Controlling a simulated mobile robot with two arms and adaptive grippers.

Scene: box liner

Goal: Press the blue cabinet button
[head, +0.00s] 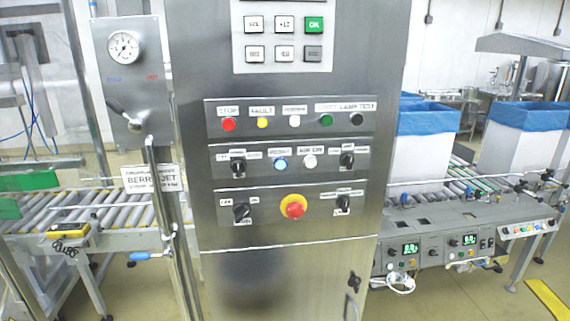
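The blue cabinet button (280,164) is on the middle panel of the upright stainless steel cabinet (290,265). A black rotary switch (238,167) is to its left and a white button (310,161) is to its right. A small label sits just above the blue button. Nothing covers the button. Neither of my grippers is in the head view, so their position relative to the button does not show.
Above are red (228,124), yellow, white, green and black buttons. Below is a red emergency stop (293,207) on yellow. A gauge panel (127,75) with a lever stands left. Roller conveyors (100,215) flank the cabinet; blue-lined boxes (425,150) stand right.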

